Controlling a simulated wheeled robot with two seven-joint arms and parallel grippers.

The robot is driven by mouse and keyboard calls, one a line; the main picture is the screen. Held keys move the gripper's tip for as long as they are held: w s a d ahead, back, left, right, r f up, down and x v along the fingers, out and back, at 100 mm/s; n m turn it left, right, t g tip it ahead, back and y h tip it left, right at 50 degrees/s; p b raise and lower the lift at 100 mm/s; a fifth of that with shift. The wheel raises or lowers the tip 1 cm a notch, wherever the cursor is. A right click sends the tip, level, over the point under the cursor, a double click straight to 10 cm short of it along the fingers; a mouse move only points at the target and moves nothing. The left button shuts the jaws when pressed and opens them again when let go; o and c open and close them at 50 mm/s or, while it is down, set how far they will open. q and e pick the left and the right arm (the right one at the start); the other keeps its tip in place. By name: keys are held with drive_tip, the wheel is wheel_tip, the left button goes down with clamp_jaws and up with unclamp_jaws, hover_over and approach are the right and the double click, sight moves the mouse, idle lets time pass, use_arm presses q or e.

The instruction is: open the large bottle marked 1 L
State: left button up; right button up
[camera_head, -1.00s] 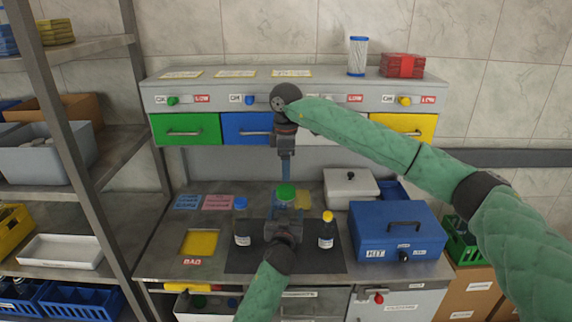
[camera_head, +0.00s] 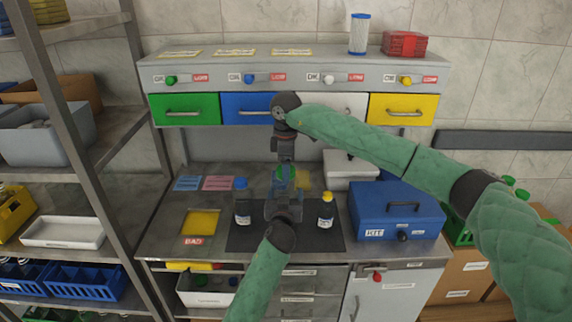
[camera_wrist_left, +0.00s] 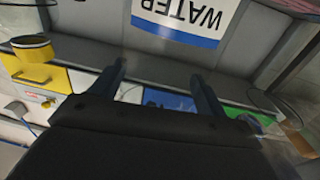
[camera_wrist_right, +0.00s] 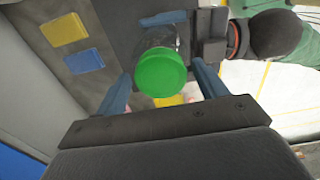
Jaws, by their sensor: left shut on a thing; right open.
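My left gripper (camera_head: 284,200) is shut on the bottle's body from the front. A white and blue WATER label (camera_wrist_left: 182,20) shows upside down in the left wrist view; no 1 L mark is readable. My right gripper (camera_wrist_right: 160,92) points down from above, open, with its fingers either side of the green cap and apart from it in the right wrist view.
A blue-capped bottle (camera_head: 242,203) and a yellow-capped bottle (camera_head: 326,212) stand left and right on the mat (camera_head: 265,240). A blue KIT box (camera_head: 398,212) is at right. A yellow BAD area (camera_head: 201,223) is at left. Coloured drawers (camera_head: 185,108) sit behind.

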drive_tip(key=c, duration=1)
drive_tip(key=n, duration=0.5)
drive_tip(key=shift+n, duration=0.4)
drive_tip(key=n, duration=0.7)
drive_tip(key=shift+r, duration=0.1)
drive_tip(key=n, duration=2.7)
drive_tip(key=shift+n, duration=0.4)
drive_tip(key=n, duration=1.3)
drive_tip(key=shift+r, duration=0.3)
